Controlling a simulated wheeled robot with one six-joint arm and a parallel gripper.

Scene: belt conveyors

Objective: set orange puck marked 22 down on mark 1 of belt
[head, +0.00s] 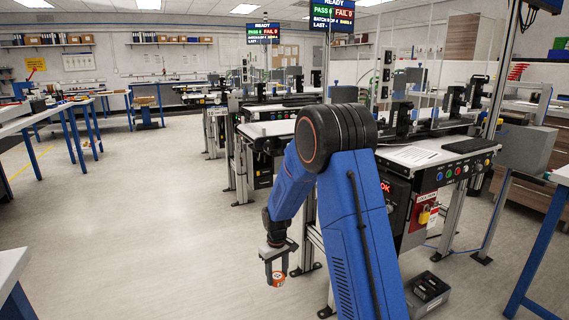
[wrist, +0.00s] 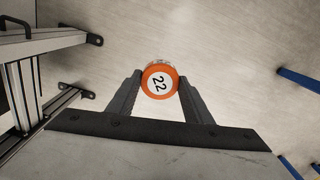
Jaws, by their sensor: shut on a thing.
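The orange puck marked 22 (wrist: 160,79) is between the two fingertips of my gripper (wrist: 158,84) in the wrist view. Its white face with the number shows toward the camera. In the head view my gripper (head: 278,272) hangs low over open floor, left of the nearest conveyor, with the orange puck (head: 278,279) in its jaws. The belt of the nearest conveyor (head: 424,152) is partly hidden behind my arm. I cannot make out mark 1 on it.
A control panel with coloured buttons (head: 462,172) and a red switch box (head: 426,215) sit on the nearest conveyor's front. A dark box (head: 428,290) lies on the floor. Workbenches (head: 60,122) stand at the left. The floor (head: 140,220) at left is clear.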

